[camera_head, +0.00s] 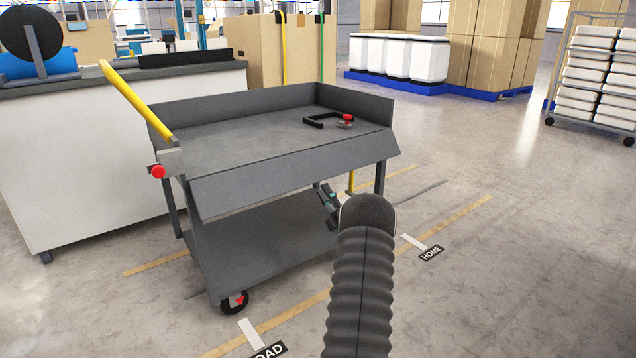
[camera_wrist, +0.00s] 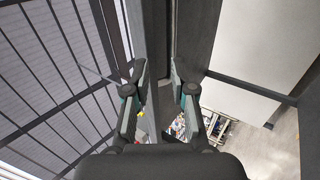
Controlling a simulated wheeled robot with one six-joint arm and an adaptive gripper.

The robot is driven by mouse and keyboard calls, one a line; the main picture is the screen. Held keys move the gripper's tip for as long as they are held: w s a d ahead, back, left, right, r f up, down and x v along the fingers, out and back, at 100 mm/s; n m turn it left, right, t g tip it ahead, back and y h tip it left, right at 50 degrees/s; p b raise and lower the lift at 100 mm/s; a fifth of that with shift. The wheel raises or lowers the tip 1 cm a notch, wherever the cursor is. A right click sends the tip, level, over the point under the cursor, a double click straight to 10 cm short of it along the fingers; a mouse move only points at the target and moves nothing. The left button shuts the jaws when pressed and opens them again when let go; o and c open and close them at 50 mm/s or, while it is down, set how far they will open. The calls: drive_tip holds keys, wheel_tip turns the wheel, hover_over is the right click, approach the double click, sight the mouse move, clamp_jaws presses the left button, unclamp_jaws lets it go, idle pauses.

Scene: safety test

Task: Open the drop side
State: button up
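The grey cart (camera_head: 250,133) has a long drop side (camera_head: 290,165) along its near edge. This panel leans outward at a slant, neither upright nor hanging straight down. My gripper (camera_head: 328,197) is below the panel's right half, partly hidden behind my dark arm. In the wrist view my gripper (camera_wrist: 160,85) has its two fingers apart, with a dark grey part of the cart (camera_wrist: 195,40) just beyond them. I see nothing held between the fingers. Whether a finger touches the panel I cannot tell. A red knob (camera_head: 158,172) sits at the cart's left corner, below the yellow handle (camera_head: 135,100).
A black clamp with a red end (camera_head: 328,120) lies on the cart's top deck. The lower shelf (camera_head: 265,243) is empty. A white workbench (camera_head: 90,160) stands close behind on the left. Open floor (camera_head: 520,230) with yellow lines is to the right.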

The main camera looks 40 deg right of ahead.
drive_tip(key=shift+v, duration=2.3)
drive_tip(key=shift+f, duration=0.2)
drive_tip(key=c, duration=0.4)
drive_tip(key=shift+m+h, duration=0.3)
drive_tip(key=f, duration=0.2)
drive_tip(key=d+f, duration=0.1)
drive_tip(key=f, duration=0.1)
drive_tip(key=shift+w+d+f, duration=0.1)
drive_tip(key=shift+d+f, duration=0.05)
clamp_jaws()
drive_tip(key=w+d+n+t, duration=0.15)
drive_tip(key=d+n, duration=0.55)
drive_tip(key=n, duration=1.2)
drive_tip(key=w+a+f+x, duration=0.1)
drive_tip(key=x, duration=0.8)
drive_tip(key=shift+s+r, duration=1.15)
drive_tip(key=shift+s, duration=0.25)
